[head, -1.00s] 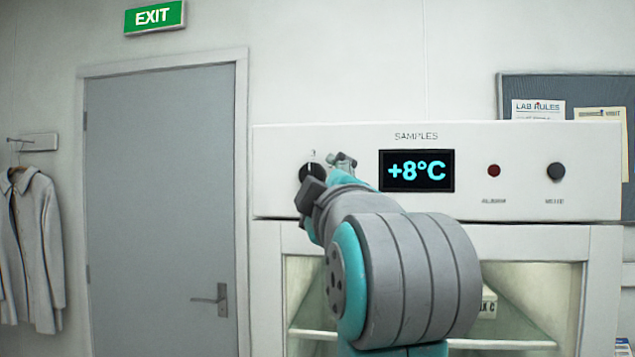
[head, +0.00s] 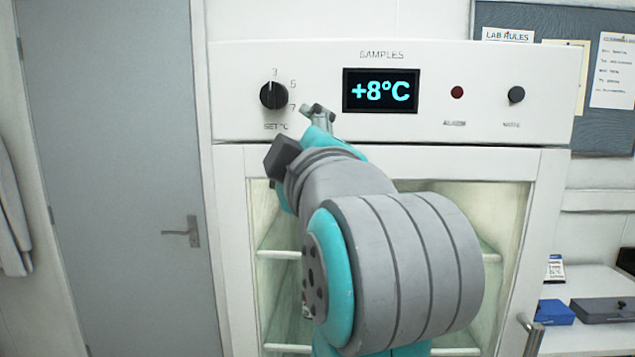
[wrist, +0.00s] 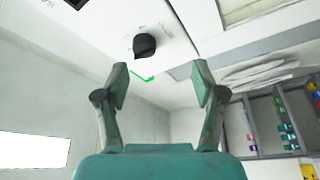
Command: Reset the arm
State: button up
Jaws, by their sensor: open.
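My gripper (head: 318,110) is open and empty in front of the sample fridge's white panel, to the right of and slightly below the black set dial (head: 273,95). In the wrist view my gripper (wrist: 161,82) has its two green-grey fingers spread with nothing between them. The dial (wrist: 144,46) shows beyond the fingertips, apart from them. The dial's white mark points up, toward the 3. My arm reaches up from the bottom of the head view and hides part of the fridge.
The display (head: 381,91) reads +8°C. A red alarm light (head: 457,92) and a dark knob (head: 516,94) sit to its right. The glass fridge door (head: 510,220) is below. A grey room door (head: 120,200) is left; a blue box (head: 555,312) is right.

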jog(key=w+d+f+m, duration=0.1)
jog(key=w+f, duration=0.1)
jog(key=f, duration=0.5)
jog(key=w+d+f+m, duration=0.1)
jog(key=w+f, duration=0.1)
jog(key=f, duration=0.4)
jog(key=s+d+f+m+g+h, duration=0.1)
jog(key=s+d+f+m, duration=0.15)
jog(key=f, duration=0.85)
jog(key=s+d+f+m+h, duration=0.15)
jog(key=d+f, duration=0.25)
jog(key=f, duration=0.6)
jog(key=s+d+f+m+g, duration=0.1)
jog(key=s+d+f, duration=0.2)
jog(key=f, duration=0.8)
jog(key=s+d+f+m+g+h, duration=0.1)
jog(key=s+d+f+m, duration=0.1)
jog(key=s+d+f, duration=0.5)
jog(key=s+f+m+h, duration=0.1)
jog(key=s+f+m, duration=0.1)
jog(key=s+f, duration=0.6)
jog(key=s+d+m, duration=0.1)
jog(key=s+m, duration=0.1)
jog(key=s, duration=0.9)
jog(key=s+d+r+m+g+h, duration=0.1)
jog(key=s+d+m, duration=0.1)
jog(key=s, duration=0.9)
jog(key=shift+d+r+m, duration=0.2)
jog(key=shift+d+m, duration=0.1)
jog(key=shift+m, duration=0.1)
